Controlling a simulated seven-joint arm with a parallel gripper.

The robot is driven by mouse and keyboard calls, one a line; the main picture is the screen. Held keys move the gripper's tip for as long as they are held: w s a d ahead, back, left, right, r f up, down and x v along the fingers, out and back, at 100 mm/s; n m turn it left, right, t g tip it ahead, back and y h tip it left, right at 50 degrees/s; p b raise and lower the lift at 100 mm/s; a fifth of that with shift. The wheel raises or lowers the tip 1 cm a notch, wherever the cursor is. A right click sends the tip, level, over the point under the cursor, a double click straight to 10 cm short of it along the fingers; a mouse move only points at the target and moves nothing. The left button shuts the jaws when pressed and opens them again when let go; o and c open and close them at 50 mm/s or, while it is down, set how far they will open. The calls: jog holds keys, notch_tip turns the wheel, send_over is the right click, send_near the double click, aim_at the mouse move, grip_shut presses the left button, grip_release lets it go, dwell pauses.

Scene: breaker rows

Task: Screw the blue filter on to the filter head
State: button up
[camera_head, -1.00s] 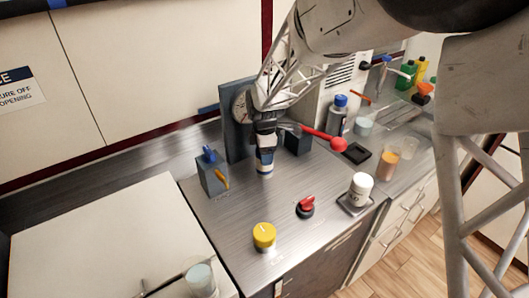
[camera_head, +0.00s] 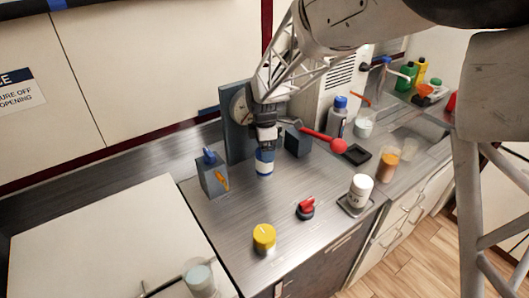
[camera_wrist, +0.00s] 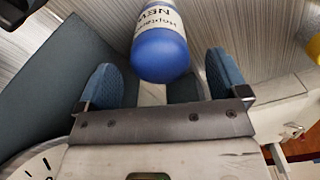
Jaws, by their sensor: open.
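The blue filter (camera_head: 264,163), a blue cylinder with a white label, stands upright on the metal counter below my gripper (camera_head: 265,143). In the wrist view the filter (camera_wrist: 160,48) has a rounded blue end towards me and a label reading "NEW". There my gripper (camera_wrist: 163,75) is open, its two blue-padded fingers apart on either side of the filter's near end. I see no grip on it. A grey upright panel (camera_head: 236,142) with a round dial stands behind the gripper. I cannot make out the filter head; my arm hides part of that panel.
A grey box (camera_head: 213,178) with a blue top and orange part stands left. A dark block (camera_head: 297,141) with a red-knobbed lever (camera_head: 336,145) is close right. A yellow-capped jar (camera_head: 264,238), red knob (camera_head: 306,208) and white canister (camera_head: 360,190) stand in front. Counter between them is clear.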

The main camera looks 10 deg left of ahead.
jog(key=shift+r, duration=2.5)
jog(key=shift+d, duration=0.1)
jog(key=shift+s+d+r, duration=0.15)
jog(key=shift+d+r, duration=0.1)
jog(key=shift+d, duration=0.05)
jog(key=s+d+r+m, duration=0.6)
jog(key=d+r, duration=0.1)
jog(key=d, duration=0.4)
jog(key=s+d+r+m+t, duration=0.1)
jog(key=s+d+m, duration=0.7)
jog(key=s, duration=0.5)
jog(key=s+d+r+m+t, duration=0.1)
jog(key=s+d+m, duration=0.7)
jog(key=s+d, duration=0.4)
jog(key=shift+s+r+m+t, duration=0.3)
jog(key=shift+s+r+m, duration=0.1)
jog(key=shift+s, duration=0.55)
